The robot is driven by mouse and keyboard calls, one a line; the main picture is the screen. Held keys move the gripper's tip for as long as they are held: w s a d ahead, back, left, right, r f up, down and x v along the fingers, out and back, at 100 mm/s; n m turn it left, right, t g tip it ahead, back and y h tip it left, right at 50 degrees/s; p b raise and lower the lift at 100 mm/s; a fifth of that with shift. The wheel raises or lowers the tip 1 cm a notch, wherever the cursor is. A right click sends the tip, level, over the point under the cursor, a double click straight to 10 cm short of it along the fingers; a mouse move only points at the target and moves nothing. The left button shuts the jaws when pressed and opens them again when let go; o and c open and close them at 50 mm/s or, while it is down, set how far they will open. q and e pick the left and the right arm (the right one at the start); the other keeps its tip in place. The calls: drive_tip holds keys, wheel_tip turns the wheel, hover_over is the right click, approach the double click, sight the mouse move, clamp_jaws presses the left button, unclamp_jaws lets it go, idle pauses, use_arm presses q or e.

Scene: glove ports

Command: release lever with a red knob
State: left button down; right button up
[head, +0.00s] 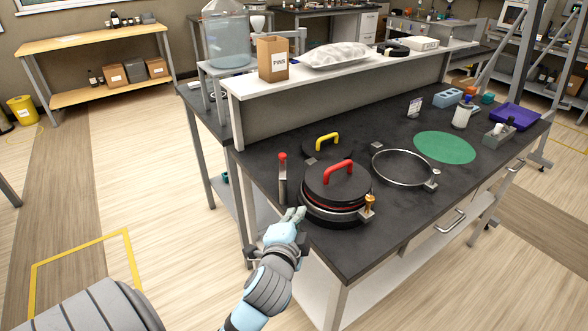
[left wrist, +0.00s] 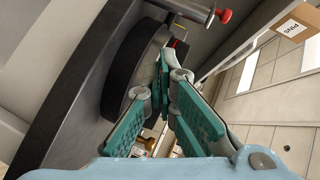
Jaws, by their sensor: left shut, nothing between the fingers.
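The release lever (head: 282,184) stands upright at the left side of a round black port on the bench. Its red knob (head: 283,156) is at the top. The port has a black lid (head: 325,190) with a red handle (head: 338,169). My left gripper (head: 293,214) is shut and empty at the port's near left side, below the lever in the picture. In the left wrist view, the gripper's fingertips (left wrist: 168,58) are close to the dark round port. The red knob (left wrist: 224,16) shows beyond them on a metal rod (left wrist: 188,8). My right gripper is out of view.
A yellow-handled lid (head: 327,143) lies behind the port, and a metal ring (head: 403,168) lies to its right. A green disc (head: 444,147), a bottle (head: 462,115) and a purple tray (head: 514,117) stand further right. A raised shelf (head: 300,92) runs along the bench's back.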

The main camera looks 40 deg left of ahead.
sight(307, 180)
use_arm(q)
drive_tip(key=w+r+m+t+y, duration=0.1)
drive_tip(key=w+r+m+t, duration=0.15)
drive_tip(key=r, duration=0.35)
drive_tip(key=shift+n, duration=0.35)
drive_tip(key=x, duration=0.6)
drive_tip(key=b+x, duration=0.1)
drive_tip(key=x, duration=0.2)
drive_tip(key=shift+s+a, duration=0.1)
drive_tip(key=shift+a, duration=0.25)
drive_tip(key=a, duration=0.2)
drive_tip(key=a+f, duration=0.1)
drive_tip(key=a, duration=0.1)
drive_tip(key=shift+s+a, duration=0.1)
drive_tip(key=shift+s, duration=0.05)
